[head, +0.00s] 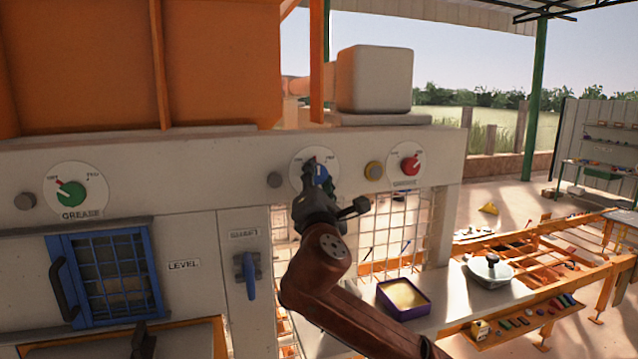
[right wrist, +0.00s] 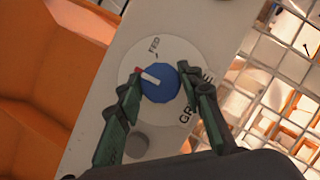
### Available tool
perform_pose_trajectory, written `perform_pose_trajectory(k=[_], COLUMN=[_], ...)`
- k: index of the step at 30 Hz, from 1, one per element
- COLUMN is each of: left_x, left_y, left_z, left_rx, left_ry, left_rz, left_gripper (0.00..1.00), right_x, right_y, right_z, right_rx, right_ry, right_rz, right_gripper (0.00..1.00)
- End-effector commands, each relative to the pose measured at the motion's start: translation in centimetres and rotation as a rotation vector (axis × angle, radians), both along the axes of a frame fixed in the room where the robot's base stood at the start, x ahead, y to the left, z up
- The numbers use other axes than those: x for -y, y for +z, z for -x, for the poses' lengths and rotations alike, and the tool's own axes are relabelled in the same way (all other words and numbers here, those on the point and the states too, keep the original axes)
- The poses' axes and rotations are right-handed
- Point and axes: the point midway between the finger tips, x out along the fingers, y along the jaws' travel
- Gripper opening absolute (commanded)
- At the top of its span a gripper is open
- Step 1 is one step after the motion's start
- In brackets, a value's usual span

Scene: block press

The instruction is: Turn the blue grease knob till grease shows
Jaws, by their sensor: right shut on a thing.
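The blue grease knob (head: 321,173) sits on a round white dial on the grey machine beam, mostly hidden by my right gripper in the head view. In the right wrist view the knob (right wrist: 160,84) lies between the two green fingers of my right gripper (right wrist: 157,82), which is shut on it. The knob's white line and the red mark beside it point to the upper left of that picture. Part of the dial's lettering is hidden by a finger. I see no grease in either view.
A dial with a green knob (head: 71,194) is at left, also labelled grease. A blue lever (head: 248,276) hangs below. A purple-rimmed tray (head: 427,305) stands on the counter.

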Motion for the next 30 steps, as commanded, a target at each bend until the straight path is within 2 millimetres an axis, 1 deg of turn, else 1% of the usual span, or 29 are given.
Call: perform_pose_trajectory(k=[6, 18, 24, 30], left_x=[-0.03, -0.05, -0.06, -0.07], left_y=[-0.58, -0.65, -0.55, -0.47], left_z=[0.07, 0.11, 0.13, 0.14], left_rx=[-0.001, -0.002, -0.002, -0.002], left_ry=[0.000, 0.000, 0.000, 0.000], left_rz=[0.000, 0.000, -0.001, -0.001], left_gripper=[0.00, 0.00, 0.00, 0.00], right_x=[-0.12, -0.07, -0.04, -0.01], right_y=[0.09, 0.19, 0.16, 0.17], right_z=[0.07, 0.03, 0.01, -0.02], right_rx=[-0.064, -0.174, -0.214, -0.238], right_ry=[0.002, 0.001, 0.001, 0.000], right_rz=[-0.198, -0.535, -0.657, -0.733], right_gripper=[0.10, 0.10, 0.10, 0.10])
